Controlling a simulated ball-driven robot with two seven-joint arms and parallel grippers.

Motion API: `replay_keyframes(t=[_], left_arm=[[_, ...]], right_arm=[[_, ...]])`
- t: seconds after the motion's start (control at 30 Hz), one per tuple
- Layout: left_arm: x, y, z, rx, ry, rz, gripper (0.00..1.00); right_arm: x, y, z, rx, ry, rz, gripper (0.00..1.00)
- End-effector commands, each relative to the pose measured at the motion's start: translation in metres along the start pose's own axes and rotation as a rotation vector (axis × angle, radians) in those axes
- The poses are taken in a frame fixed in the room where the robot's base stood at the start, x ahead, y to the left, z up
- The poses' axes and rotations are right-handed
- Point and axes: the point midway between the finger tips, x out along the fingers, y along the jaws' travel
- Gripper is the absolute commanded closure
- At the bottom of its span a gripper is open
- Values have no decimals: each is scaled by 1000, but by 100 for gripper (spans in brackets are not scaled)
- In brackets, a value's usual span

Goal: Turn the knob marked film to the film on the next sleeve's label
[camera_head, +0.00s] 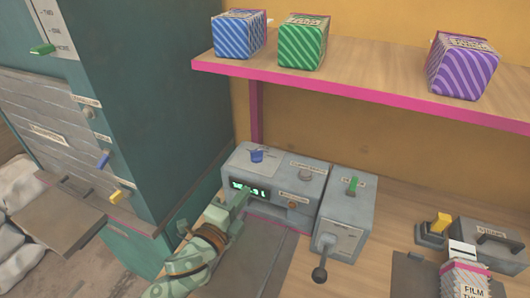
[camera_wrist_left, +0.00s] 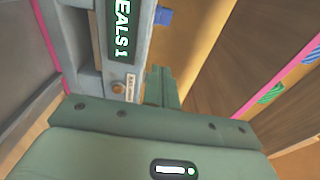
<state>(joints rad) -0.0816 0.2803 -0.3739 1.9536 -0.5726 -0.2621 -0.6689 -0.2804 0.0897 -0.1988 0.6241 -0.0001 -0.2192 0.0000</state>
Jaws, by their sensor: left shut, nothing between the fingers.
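A grey machine (camera_head: 275,172) carries a blue knob (camera_head: 257,156) on top and a lit green display (camera_head: 248,189) on its front. In the left wrist view the display (camera_wrist_left: 121,30) reads "EALS 1", and the blue knob (camera_wrist_left: 164,16) shows beyond it. A grey box (camera_head: 345,210) beside it has a green knob (camera_head: 353,186) on top. I cannot read which knob is marked film. My left gripper (camera_head: 243,197) is shut and empty, just in front of the display; its fingers (camera_wrist_left: 162,86) show in the wrist view. A striped sleeve (camera_head: 466,281) labelled "FILM" is cut off at lower right.
A lever with a black ball (camera_head: 319,274) sticks out from the grey box. A pink-edged shelf (camera_head: 370,84) above holds blue (camera_head: 238,36), green (camera_head: 302,43) and purple (camera_head: 462,66) striped boxes. A yellow-handled device (camera_head: 440,223) stands at right. A teal cabinet (camera_head: 150,90) stands left.

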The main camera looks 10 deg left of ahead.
Motion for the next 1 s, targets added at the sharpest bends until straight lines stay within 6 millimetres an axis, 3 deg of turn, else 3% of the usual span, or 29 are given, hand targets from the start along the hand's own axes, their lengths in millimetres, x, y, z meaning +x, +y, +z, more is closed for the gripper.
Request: replay_keyframes(t=[0.17,0.3,0.57,0.73,1.0], left_arm=[[19,-1,-1,2,3,-5,100],[48,0,0,2,2,-3,100],[102,0,0,-1,1,-2,100],[118,1,19,1,1,0,100],[127,0,28,-1,1,0,100]], right_arm=[[0,-6,14,1,-20,-8,6],[1,-16,26,3,-39,-21,6],[9,-20,18,4,-29,-25,6],[11,-17,14,5,-21,-21,6],[12,-14,15,3,-22,-19,6]])
